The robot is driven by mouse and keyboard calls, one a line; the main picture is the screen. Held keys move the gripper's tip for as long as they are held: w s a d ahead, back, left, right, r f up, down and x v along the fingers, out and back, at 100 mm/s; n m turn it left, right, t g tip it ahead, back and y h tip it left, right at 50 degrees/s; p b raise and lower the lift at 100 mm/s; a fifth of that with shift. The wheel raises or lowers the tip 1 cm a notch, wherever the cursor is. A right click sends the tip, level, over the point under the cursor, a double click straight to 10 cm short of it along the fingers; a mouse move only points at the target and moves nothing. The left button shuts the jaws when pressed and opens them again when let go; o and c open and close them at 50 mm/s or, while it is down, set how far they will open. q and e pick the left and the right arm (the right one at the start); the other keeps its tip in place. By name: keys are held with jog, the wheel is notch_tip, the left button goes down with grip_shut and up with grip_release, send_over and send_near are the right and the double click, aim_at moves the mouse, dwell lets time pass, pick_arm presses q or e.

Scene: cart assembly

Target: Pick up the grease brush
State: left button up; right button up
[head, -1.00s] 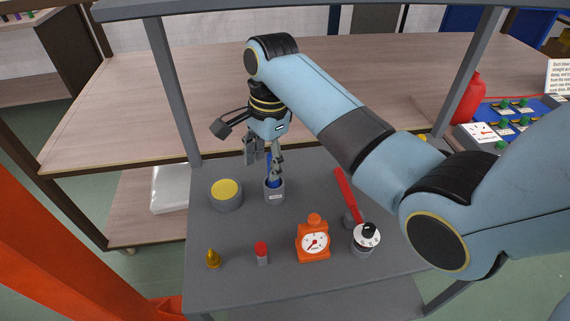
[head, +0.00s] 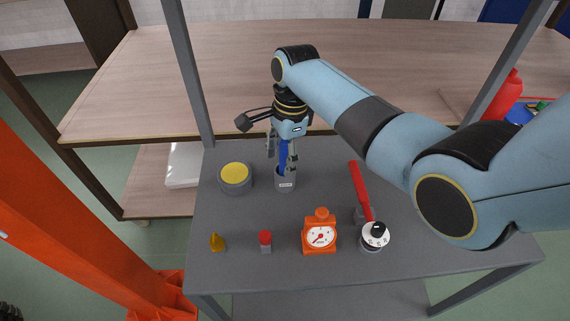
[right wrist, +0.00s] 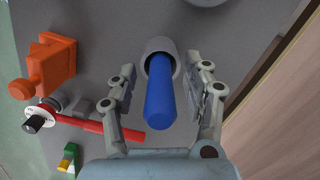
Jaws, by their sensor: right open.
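The grease brush appears to be the blue handle (head: 284,156) standing in a grey cup (head: 285,184) on the grey cart top. In the right wrist view the blue handle (right wrist: 160,92) rises from the round mouth of the cup (right wrist: 157,48). My right gripper (head: 282,158) is open, pointing down over the cup. Its fingers (right wrist: 161,75) stand on either side of the handle, with a gap on both sides in the right wrist view. The brush's lower end is hidden inside the cup. My left gripper is not in view.
A round tin with yellow top (head: 234,175) stands left of the cup. In front are a brass cone (head: 217,242), a red-capped piece (head: 265,240), an orange gauge (head: 320,234), a black-knobbed dial (head: 375,236) and a red handle (head: 361,190). A cart post (head: 190,75) rises behind left.

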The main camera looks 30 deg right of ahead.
jog(key=shift+c, duration=1.4)
grip_shut()
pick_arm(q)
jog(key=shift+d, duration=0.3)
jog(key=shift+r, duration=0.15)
pick_arm(e)
jog(key=shift+r, duration=0.15)
